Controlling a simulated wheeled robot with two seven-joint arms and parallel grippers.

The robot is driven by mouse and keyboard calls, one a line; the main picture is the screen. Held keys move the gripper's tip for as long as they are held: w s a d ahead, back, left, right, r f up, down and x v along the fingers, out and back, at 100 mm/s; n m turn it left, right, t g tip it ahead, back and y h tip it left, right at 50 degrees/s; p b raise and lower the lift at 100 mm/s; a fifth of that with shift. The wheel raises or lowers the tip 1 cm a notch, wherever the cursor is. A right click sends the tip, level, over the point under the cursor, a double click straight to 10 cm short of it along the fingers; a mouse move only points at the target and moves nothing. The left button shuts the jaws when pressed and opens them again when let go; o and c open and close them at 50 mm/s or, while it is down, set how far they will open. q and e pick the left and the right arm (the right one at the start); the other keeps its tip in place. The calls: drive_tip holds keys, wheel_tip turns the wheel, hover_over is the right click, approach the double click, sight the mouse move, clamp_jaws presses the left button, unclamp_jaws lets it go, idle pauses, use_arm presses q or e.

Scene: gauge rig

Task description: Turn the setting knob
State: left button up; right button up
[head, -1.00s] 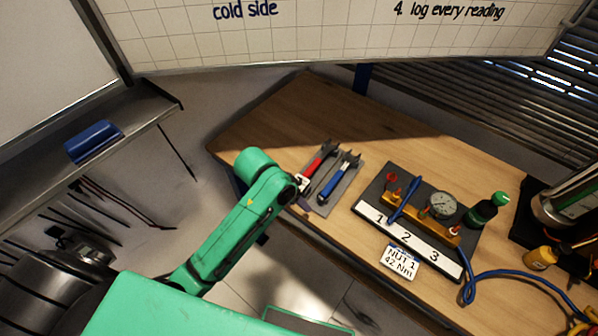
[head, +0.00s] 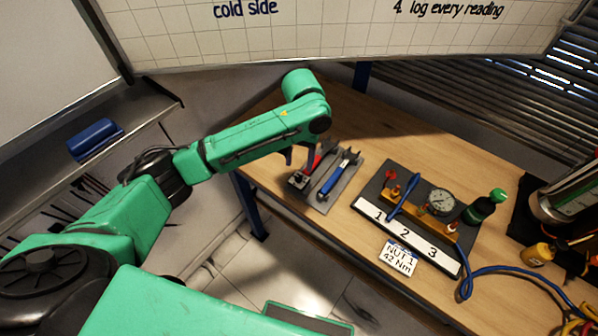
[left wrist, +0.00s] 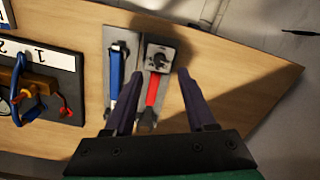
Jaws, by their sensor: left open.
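The setting knob (left wrist: 160,60) is a small dark round knob with a pale mark, on a square grey plate at the end of the red-handled wrench (left wrist: 154,92). In the head view the knob (head: 298,178) sits at the front end of the red wrench, on the grey tray (head: 322,207). My left gripper (left wrist: 159,76) is open and empty, its two dark fingers reaching toward the knob from either side in the wrist view, apart from it. My right gripper is not in view.
A blue-handled wrench (head: 334,180) lies close beside the red one. To the right are the numbered gauge block (head: 405,232), a gauge (head: 440,201), a blue hose (head: 520,270), a green-capped bottle (head: 484,208) and a label card (head: 398,256). The bench left of the tray is bare.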

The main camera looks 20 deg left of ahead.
sight(298, 177)
use_arm(q)
wheel_tip(298, 177, down, 6)
drive_tip(key=shift+r, duration=0.1)
drive_tip(key=shift+a, duration=0.1)
clamp_jaws()
drive_tip(key=shift+p, duration=0.35)
